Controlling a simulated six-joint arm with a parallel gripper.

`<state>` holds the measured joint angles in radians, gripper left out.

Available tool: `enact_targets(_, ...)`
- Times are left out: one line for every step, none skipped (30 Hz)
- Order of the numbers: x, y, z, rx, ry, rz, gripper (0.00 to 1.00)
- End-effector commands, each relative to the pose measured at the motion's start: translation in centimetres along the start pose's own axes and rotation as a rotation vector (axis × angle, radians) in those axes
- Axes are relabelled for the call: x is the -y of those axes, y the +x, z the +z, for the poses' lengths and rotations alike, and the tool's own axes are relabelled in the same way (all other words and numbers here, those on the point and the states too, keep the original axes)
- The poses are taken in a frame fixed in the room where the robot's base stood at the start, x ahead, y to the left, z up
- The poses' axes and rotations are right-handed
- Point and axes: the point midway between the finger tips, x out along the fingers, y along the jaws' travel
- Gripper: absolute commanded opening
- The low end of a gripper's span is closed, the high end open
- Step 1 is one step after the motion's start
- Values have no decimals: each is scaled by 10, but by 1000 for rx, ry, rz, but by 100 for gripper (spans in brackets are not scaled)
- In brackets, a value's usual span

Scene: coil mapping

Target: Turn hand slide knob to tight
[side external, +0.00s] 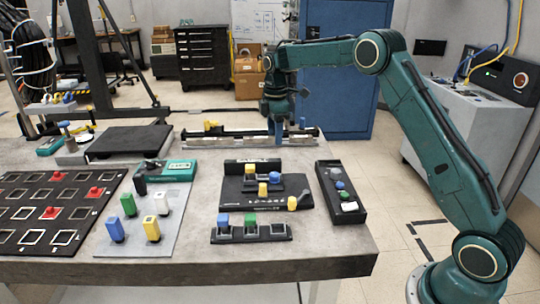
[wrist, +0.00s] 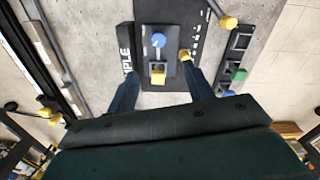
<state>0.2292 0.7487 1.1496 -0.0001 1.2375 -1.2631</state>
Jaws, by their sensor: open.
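A black control panel (side external: 235,195) lies mid-table. It carries a blue knob (side external: 303,179) and yellow knobs (side external: 274,177) (side external: 263,189) (side external: 292,202). I cannot read which one is marked hand slide. In the side view my gripper (side external: 278,138) points down behind the panel, apart from the knobs.
A rail (side external: 235,135) runs behind the panel. A strip (side external: 268,233) with blue and green knobs lies in front. A narrow black box (side external: 349,215) lies to the right. A grey plate (side external: 170,240) with several colored blocks and a black slotted board (side external: 84,222) lie left.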

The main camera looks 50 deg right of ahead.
Motion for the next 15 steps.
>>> enact_targets(-2,4,0,1,-7,-4,52)
enact_targets(-3,5,0,1,-10,-4,52)
enact_targets(-4,6,1,2,-13,-5,52)
enact_targets(-4,6,1,2,-14,-5,52)
enact_targets(-4,6,1,2,-15,-6,52)
enact_targets(-4,6,1,2,-15,-6,52)
enact_targets(-4,6,1,2,-15,-6,52)
enact_targets(-4,6,1,2,-15,-6,52)
enact_targets(-4,7,1,2,-15,-6,52)
enact_targets(-4,7,1,2,-15,-6,52)
enact_targets(-4,8,1,2,-15,-6,52)
enact_targets(-4,9,1,2,-14,-7,52)
enact_targets(-4,10,1,2,-14,-7,52)
enact_targets(-4,12,1,2,-14,-7,52)
enact_targets(-4,14,1,2,-14,-7,52)
